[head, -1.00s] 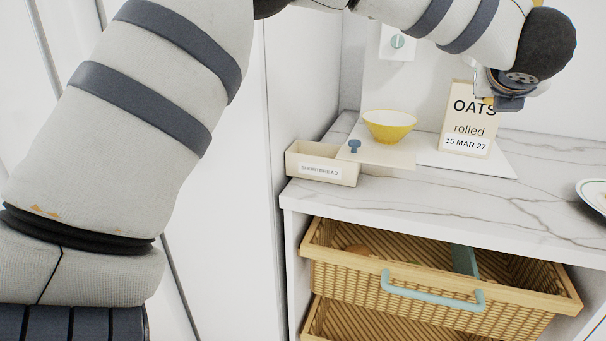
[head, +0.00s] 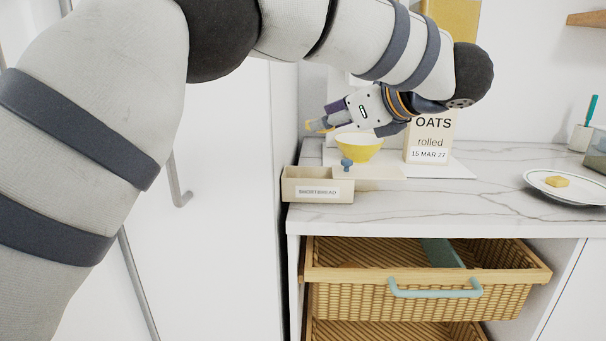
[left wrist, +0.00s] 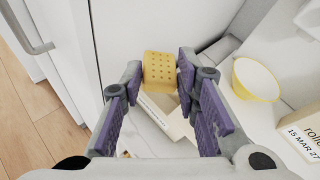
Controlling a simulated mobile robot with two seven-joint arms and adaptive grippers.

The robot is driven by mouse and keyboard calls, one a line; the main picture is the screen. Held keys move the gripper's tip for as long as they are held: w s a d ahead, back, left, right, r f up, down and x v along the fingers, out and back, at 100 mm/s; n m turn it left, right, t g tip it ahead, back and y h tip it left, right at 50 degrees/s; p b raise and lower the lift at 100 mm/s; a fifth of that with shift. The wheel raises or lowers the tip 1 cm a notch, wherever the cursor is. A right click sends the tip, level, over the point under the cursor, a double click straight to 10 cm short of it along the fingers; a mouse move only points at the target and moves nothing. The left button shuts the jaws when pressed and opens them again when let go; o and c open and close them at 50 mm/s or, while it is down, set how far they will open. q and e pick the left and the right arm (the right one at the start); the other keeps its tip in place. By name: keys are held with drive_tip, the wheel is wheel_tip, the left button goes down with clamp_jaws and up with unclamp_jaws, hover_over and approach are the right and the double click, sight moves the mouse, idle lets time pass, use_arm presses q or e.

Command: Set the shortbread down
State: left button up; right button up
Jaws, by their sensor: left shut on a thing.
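My left gripper (head: 328,122) is shut on a yellow, dimpled piece of shortbread (left wrist: 160,70) and holds it in the air above the counter. In the head view the shortbread (head: 314,126) shows at the fingertips, above and behind the box. The cream box labelled SHORTBREAD (head: 318,191) stands on the counter's left end, open at the top; its inside is mostly hidden. A cream lid (head: 378,172) with a blue knob (head: 347,164) lies just right of the box. A second piece (head: 557,181) lies on a white plate (head: 543,189). My right gripper is out of view.
A yellow bowl (head: 360,149) stands behind the lid, close below my gripper. An OATS package (head: 428,140) stands to its right. A wicker drawer (head: 420,297) sticks out below the marble counter (head: 455,205). The counter between lid and plate is clear.

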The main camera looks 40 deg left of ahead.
use_arm(q)
drive_tip(key=w+a+f, duration=0.1)
drive_tip(key=a+f, duration=0.1)
drive_tip(key=f, duration=0.1)
drive_tip(key=w+a+f, duration=0.1)
drive_tip(key=a+f, duration=0.2)
drive_tip(key=f, duration=0.1)
drive_tip(key=w+a+f, duration=0.1)
drive_tip(key=a+f, duration=0.1)
drive_tip(key=f, duration=0.1)
drive_tip(key=shift+a+f, duration=0.25)
drive_tip(key=shift+a, duration=0.15)
drive_tip(key=shift+f, duration=0.2)
drive_tip(key=o, duration=0.9)
drive_tip(key=shift+r, duration=0.1)
